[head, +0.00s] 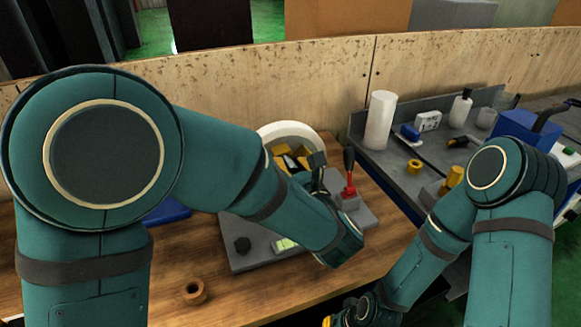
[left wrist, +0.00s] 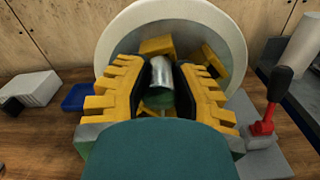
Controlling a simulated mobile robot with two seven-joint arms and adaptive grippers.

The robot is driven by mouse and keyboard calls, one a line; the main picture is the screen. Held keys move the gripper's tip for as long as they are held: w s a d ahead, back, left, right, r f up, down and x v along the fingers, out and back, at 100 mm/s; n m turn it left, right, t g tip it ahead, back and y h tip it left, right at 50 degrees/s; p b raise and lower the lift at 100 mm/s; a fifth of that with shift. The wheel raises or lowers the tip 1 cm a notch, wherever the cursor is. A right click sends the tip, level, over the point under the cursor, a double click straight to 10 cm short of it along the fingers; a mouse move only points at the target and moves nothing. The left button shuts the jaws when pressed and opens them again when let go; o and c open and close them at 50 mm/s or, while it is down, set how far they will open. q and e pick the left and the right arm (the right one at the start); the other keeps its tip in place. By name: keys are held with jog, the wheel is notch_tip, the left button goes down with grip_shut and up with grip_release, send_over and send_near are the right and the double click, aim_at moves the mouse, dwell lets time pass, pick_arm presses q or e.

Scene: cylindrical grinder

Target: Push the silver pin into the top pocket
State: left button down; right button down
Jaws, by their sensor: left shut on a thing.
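The silver pin (left wrist: 161,70) stands between the dark pads of my left gripper (left wrist: 158,82) in the left wrist view, and the gripper is shut on it. Behind the pin is a pale round chuck (left wrist: 228,42) with yellow blocks inside its rim. The chuck also shows in the head view (head: 272,131), partly hidden by my left arm. I cannot tell whether the pin touches a pocket; its far end and the top pocket are not clearly visible. My right gripper (head: 358,314) is low at the bottom edge of the head view, too cut off to judge.
A red-based lever with a black knob (head: 349,186) stands right of the chuck on a grey base plate (head: 245,262). A brown ring (head: 195,292) lies on the wooden table. A blue tray (left wrist: 77,97) is at left. A grey bench with a white cylinder (head: 380,121) stands at right.

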pick_arm(q)
jog(key=shift+w+a, duration=0.15)
jog(key=shift+w, duration=0.25)
jog(key=c, duration=0.8)
grip_release()
jog(key=shift+w, duration=0.1)
